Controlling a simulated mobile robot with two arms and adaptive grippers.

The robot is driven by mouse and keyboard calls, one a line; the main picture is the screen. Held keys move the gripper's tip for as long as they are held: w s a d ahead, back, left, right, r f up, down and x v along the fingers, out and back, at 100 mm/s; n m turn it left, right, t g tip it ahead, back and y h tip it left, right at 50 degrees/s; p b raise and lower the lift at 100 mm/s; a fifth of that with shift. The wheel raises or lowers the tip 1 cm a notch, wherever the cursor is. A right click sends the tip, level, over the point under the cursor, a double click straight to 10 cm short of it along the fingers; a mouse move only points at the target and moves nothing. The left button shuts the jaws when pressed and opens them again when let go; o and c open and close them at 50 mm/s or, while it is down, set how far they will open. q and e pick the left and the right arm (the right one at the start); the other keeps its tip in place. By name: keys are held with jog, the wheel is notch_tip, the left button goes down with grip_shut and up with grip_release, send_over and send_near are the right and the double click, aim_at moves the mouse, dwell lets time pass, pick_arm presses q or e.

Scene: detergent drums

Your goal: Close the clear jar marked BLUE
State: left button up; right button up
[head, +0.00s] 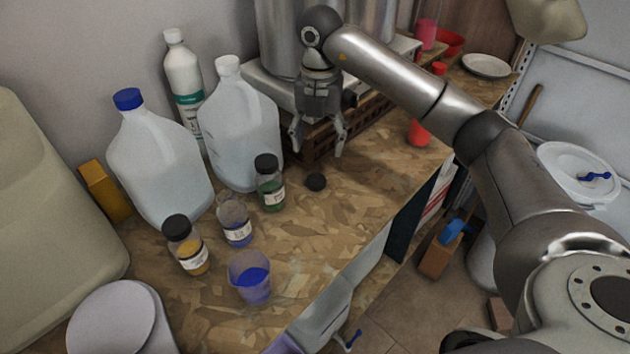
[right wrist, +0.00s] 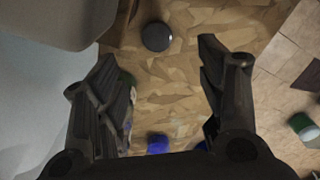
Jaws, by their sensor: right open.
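The clear jar (head: 235,222) stands upright on the bench with no lid on it. It has a pale label and blue contents low down; I cannot read the label. A loose black lid (head: 316,182) lies on the bench to the right of the jars, and shows in the right wrist view (right wrist: 156,37) beyond the fingers. My right gripper (head: 318,146) is open and empty above the bench, behind the lid in the head view. Its two fingers show apart in the right wrist view (right wrist: 165,75). My left gripper is not in view.
A green jar (head: 270,185) and a yellow jar (head: 186,248), both black-lidded, flank the clear jar. A cup of blue liquid (head: 250,281) stands in front. Big jugs (head: 240,125) (head: 158,160) stand behind. A steel pot (head: 285,40) is near my right gripper. Bench right of the cup is clear.

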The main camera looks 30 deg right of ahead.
jog(key=p, duration=0.1)
send_over(316, 181)
jog(key=f, duration=0.5)
jog(key=shift+w+d, duration=0.1)
jog(key=shift+d, duration=0.25)
jog(key=shift+f, duration=0.3)
jog(key=shift+a+f+p, duration=0.15)
jog(key=shift+f+p, duration=0.15)
jog(key=shift+p, duration=0.25)
jog(key=f, duration=0.1)
jog(key=f+p, duration=0.1)
jog(key=f, duration=0.1)
jog(key=shift+a+f+p, duration=0.25)
jog(key=shift+f+p, duration=0.1)
jog(key=shift+f, duration=0.45)
